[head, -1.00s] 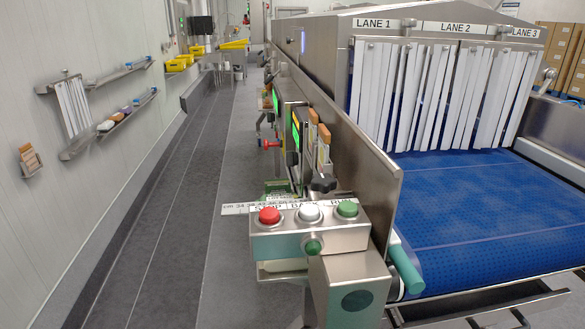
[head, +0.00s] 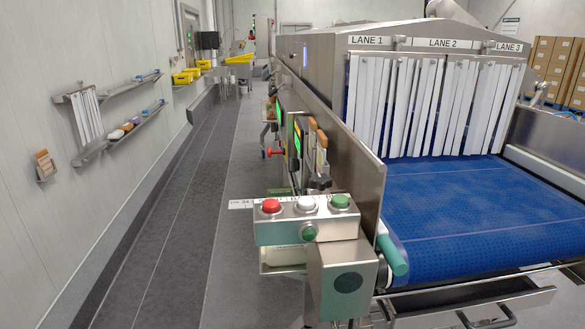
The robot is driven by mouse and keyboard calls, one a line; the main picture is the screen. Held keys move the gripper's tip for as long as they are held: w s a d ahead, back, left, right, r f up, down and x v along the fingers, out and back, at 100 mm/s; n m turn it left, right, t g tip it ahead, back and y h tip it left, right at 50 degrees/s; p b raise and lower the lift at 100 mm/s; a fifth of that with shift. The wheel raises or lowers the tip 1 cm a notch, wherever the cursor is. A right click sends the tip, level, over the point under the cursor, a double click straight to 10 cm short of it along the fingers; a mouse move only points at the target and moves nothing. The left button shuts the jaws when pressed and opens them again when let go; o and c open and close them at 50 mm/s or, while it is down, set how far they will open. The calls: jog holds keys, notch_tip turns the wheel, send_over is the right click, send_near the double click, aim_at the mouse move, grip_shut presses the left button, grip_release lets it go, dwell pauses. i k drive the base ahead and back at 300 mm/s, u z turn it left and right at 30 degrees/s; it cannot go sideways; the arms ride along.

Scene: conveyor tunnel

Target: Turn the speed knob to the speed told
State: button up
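A black knob (head: 320,183) with a lobed grip sits behind the button box, at the near end of the conveyor's side panel. I cannot tell whether it is the speed knob, and no marks or pointer on it can be read. The steel button box (head: 290,234) carries a red button (head: 270,206), a white button (head: 306,203) and a green button (head: 340,201) on top. A round green part (head: 309,232) is on its front face. Green-lit displays (head: 297,140) on the side panel are seen edge-on and cannot be read. My gripper is not in view.
A blue conveyor belt (head: 480,205) runs right, under white strip curtains (head: 400,105). A steel box (head: 342,279) and a teal roller end (head: 393,256) stick out at the front. The grey aisle floor (head: 180,215) at left is clear. Wall racks (head: 120,133) hang at far left.

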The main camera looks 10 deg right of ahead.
aim_at(294, 163)
jog(key=z, duration=0.7)
jog(key=k, duration=0.55)
jog(key=u, duration=0.65)
jog(key=i, duration=1)
jog(key=u, duration=0.05)
